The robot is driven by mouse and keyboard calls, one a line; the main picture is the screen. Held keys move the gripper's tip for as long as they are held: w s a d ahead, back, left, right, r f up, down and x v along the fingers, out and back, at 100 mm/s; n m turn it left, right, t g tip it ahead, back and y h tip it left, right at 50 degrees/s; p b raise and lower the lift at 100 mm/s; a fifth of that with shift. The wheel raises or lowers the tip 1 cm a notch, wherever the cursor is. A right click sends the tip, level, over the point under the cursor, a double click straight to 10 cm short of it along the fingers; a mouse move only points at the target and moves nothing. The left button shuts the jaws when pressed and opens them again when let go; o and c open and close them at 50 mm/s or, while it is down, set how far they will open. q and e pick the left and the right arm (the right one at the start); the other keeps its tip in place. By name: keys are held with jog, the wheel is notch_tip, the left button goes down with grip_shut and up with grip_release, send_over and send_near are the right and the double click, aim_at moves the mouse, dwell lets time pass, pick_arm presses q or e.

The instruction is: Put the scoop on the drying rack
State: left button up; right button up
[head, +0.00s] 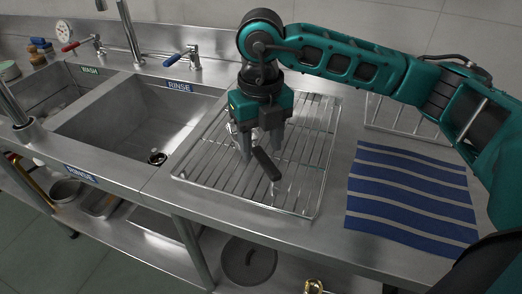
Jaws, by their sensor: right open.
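The drying rack (313,165) is a wire grid lying on the steel counter, right of the rinse basin. A dark handle (266,164), which looks like the scoop's, lies slanted over the wires near the middle of the rack. My left gripper is not in view.
The rinse basin (140,120) is on the left, with taps behind.

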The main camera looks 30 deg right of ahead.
notch_tip(320, 180, up, 9)
jog(key=shift+f, duration=0.1)
dwell(0.7)
